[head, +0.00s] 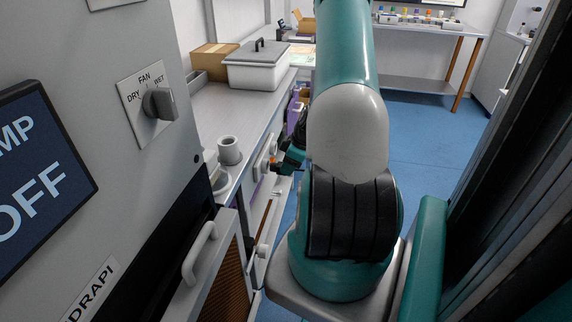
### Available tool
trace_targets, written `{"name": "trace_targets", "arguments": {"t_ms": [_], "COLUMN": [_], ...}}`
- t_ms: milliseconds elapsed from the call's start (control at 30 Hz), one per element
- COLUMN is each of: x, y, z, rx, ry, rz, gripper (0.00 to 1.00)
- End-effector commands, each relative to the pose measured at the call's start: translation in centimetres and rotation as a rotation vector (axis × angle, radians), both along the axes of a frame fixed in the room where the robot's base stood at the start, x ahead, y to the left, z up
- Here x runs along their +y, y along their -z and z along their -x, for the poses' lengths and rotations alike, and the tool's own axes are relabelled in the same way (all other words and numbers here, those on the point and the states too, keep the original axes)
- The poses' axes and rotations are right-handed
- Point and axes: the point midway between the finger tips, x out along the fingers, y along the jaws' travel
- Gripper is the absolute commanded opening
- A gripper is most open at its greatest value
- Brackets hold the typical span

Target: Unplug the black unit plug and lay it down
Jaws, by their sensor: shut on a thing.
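My gripper (277,164) is small in the head view, at the front face of the left-hand bench, beside a pale socket panel (261,168). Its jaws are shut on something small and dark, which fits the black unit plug. The plug is mostly hidden by the jaws and my arm. I cannot tell whether it is in the socket or clear of it.
The grey bench top (215,115) holds a lidded white box (257,72), a cardboard box (213,58) and a grey cup (229,150). A cabinet with a fan knob (159,104) stands close on the left. Blue floor (425,140) is clear behind my arm.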

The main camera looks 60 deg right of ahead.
Motion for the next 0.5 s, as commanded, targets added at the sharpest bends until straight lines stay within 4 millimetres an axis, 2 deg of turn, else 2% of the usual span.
{"name": "trace_targets", "arguments": {"t_ms": [500], "x": [-0.18], "y": [-0.02], "z": [0.61], "rx": [-0.001], "ry": [0.000], "rz": [0.000], "gripper": [0.07]}}
